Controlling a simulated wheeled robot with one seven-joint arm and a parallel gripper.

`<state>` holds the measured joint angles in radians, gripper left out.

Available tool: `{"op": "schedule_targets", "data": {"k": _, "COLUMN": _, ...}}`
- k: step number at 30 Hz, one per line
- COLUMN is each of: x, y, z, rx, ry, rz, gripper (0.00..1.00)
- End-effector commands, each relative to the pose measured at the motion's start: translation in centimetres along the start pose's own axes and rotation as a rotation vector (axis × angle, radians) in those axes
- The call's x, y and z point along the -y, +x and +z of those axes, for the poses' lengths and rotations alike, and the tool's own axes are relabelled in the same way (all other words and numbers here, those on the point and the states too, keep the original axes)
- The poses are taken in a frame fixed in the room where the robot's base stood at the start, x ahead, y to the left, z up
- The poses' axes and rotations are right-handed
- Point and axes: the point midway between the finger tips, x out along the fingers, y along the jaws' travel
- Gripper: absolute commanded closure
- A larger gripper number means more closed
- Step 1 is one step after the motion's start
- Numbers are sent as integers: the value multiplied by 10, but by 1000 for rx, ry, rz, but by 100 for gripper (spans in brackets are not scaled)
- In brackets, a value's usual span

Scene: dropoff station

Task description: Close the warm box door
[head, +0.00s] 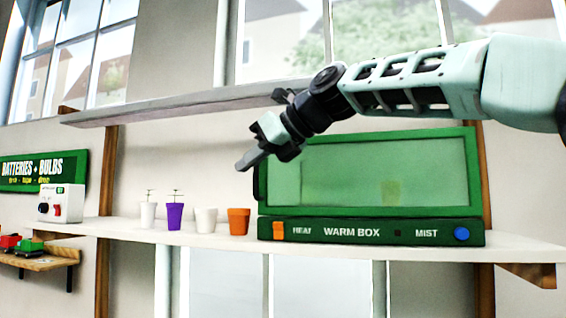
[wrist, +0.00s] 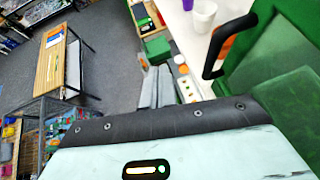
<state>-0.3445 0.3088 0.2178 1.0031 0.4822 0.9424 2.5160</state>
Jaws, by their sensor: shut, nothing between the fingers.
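The warm box (head: 350,232) is green and stands on the white shelf. Its door (head: 370,212) has a green frame around a hazy clear pane and covers the front. I cannot tell whether the door is fully shut or slightly ajar. A dark handle (head: 262,181) is at the door's left edge; in the wrist view the black handle (wrist: 223,48) stands out from the green frame.
White cups (head: 206,221), a purple cup (head: 175,216) and an orange pot (head: 239,222) stand on the shelf left of the box. An upper shelf (head: 190,103) runs close above my gripper. A wooden table (wrist: 54,65) stands on the floor beyond.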

Motion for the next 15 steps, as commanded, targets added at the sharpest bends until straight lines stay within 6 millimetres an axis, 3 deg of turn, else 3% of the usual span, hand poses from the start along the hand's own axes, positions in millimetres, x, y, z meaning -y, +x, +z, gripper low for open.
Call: {"op": "schedule_targets", "data": {"k": 15, "x": -58, "y": -38, "z": 19, "rx": 6, "ry": -7, "rz": 2, "gripper": 100}}
